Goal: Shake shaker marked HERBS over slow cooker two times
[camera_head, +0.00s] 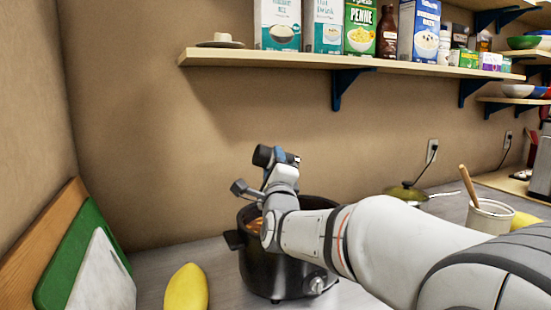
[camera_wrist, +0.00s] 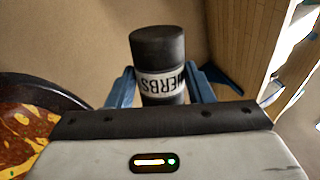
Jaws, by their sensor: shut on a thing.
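The black shaker with a white label reading HERBS (camera_wrist: 160,85) is between the blue fingers of my gripper (camera_wrist: 163,88) in the wrist view. My gripper is shut on it. In the head view the shaker (camera_head: 264,155) lies roughly on its side, raised above the slow cooker, with my gripper (camera_head: 272,170) just below it. The black slow cooker (camera_head: 262,268) stands open on the counter, partly hidden by my arm. Its reddish-orange food with pale bits shows at the left of the wrist view, inside the dark rim (camera_wrist: 45,88).
A yellow fruit or squash (camera_head: 186,289) lies left of the cooker. Green and white cutting boards (camera_head: 75,262) lean at the left wall. A shelf (camera_head: 300,61) with packages runs above. A glass lid (camera_head: 407,192) and a white crock (camera_head: 490,217) stand right.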

